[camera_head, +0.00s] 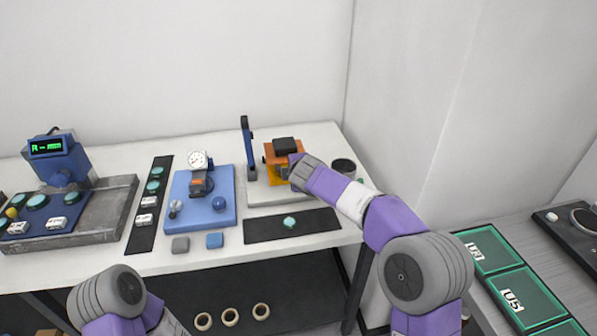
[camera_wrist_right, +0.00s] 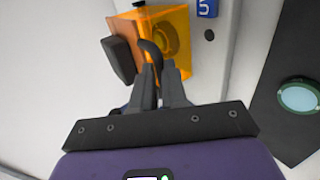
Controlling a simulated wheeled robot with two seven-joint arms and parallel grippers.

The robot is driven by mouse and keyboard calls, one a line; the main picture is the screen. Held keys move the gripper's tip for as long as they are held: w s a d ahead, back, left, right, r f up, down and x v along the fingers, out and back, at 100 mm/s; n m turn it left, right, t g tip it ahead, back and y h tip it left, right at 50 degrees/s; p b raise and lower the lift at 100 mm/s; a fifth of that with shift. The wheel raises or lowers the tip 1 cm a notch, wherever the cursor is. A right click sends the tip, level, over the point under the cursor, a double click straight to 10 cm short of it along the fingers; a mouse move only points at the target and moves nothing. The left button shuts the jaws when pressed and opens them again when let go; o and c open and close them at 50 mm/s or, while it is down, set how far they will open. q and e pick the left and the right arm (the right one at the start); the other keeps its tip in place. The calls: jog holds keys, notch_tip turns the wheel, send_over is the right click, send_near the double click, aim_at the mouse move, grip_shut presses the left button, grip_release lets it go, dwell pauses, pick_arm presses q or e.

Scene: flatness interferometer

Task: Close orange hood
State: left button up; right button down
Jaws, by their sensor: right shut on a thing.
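The orange hood (camera_head: 270,160) stands on a pale base (camera_head: 285,197) near the right end of the bench. In the right wrist view the hood (camera_wrist_right: 178,22) is a see-through orange box, with a round shape visible through it. A curved black handle (camera_wrist_right: 153,52) is at its near side. My right gripper (camera_wrist_right: 160,82) is shut on this handle; in the head view the gripper (camera_head: 293,170) is at the hood's right side, partly hiding it. How far the hood is open cannot be told. My left gripper is out of view; only part of that arm shows.
A dark blue upright post (camera_head: 248,145) stands just left of the hood, and a dark cup (camera_head: 344,166) stands to its right. A black mat with a greenish disc (camera_head: 290,222) lies in front. A blue gauge stand (camera_head: 225,180) is further left.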

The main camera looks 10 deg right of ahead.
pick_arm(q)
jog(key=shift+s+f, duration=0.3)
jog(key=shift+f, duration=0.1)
pick_arm(e)
jog(key=shift+s+f+g, duration=0.15)
jog(key=shift+s+f, duration=0.05)
jog(key=shift+f, duration=0.55)
jog(key=shift+s+f+g, duration=0.15)
jog(key=shift+f, duration=0.6)
jog(key=c, duration=1.2)
grip_release()
jog(key=shift+s+d, duration=0.1)
jog(key=shift+s, duration=0.05)
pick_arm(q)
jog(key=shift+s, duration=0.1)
pick_arm(e)
jog(key=shift+o, duration=0.2)
jog(key=shift+s+r, duration=0.35)
jog(key=shift+r, duration=0.1)
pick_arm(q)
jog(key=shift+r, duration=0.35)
pick_arm(e)
jog(key=v, duration=0.7)
jog(key=shift+r, duration=0.25)
